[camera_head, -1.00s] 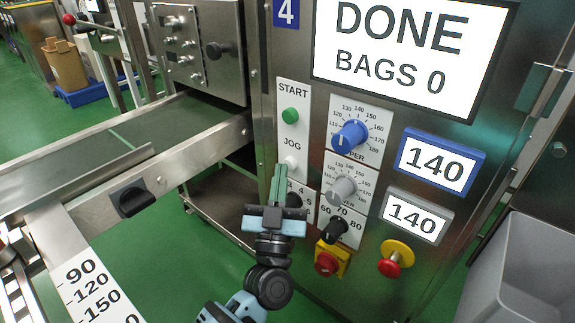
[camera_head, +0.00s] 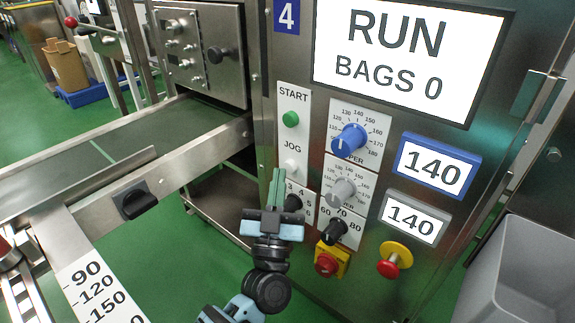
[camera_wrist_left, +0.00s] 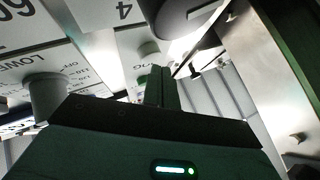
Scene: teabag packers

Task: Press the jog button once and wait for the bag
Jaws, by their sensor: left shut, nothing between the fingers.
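The jog button (camera_head: 291,167) is a small white knob under the JOG label on the machine's panel. It also shows pale in the left wrist view (camera_wrist_left: 150,48). My left gripper (camera_head: 277,174) is shut and empty. Its fingertips point up at the panel, just below and left of the jog button in the head view. I cannot tell whether they touch it. In the left wrist view the fingers (camera_wrist_left: 160,86) end close to the button. The screen (camera_head: 400,55) reads RUN and BAGS 0. No bag is visible. My right gripper is not in view.
The green start button (camera_head: 291,119) sits above the jog button. A blue dial (camera_head: 349,140), a grey dial (camera_head: 342,190) and a black knob (camera_head: 293,203) are close by. A red stop button (camera_head: 388,267) is lower right. A conveyor belt (camera_head: 130,135) runs at left.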

